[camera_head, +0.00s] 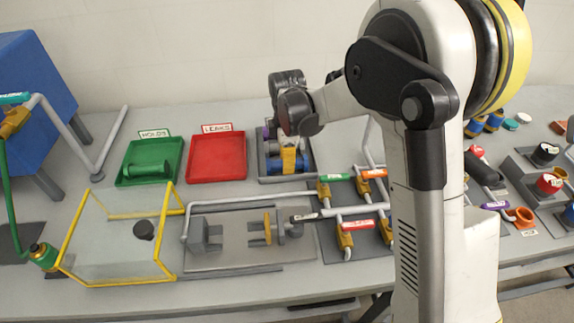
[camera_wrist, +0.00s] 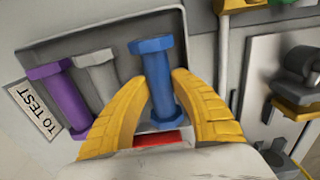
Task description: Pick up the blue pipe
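The blue pipe (camera_wrist: 158,80), with a flange at each end, is between the two yellow fingers of my gripper (camera_wrist: 160,82) in the wrist view. The fingertips close in on both sides of its shaft, with no clear gap. In the head view, the blue pipe (camera_head: 284,168) shows at the grey tray (camera_head: 262,172), partly behind a yellow finger of my gripper (camera_head: 289,158). I cannot tell whether the pipe is clear of the tray floor.
A purple pipe (camera_wrist: 58,95) and a grey pipe (camera_wrist: 98,68) lie left of the blue one, by a "TO TEST" label (camera_wrist: 34,108). A red tray (camera_head: 217,160) and a green tray (camera_head: 128,180) stand to the left. Valves (camera_head: 345,238) stand at right front.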

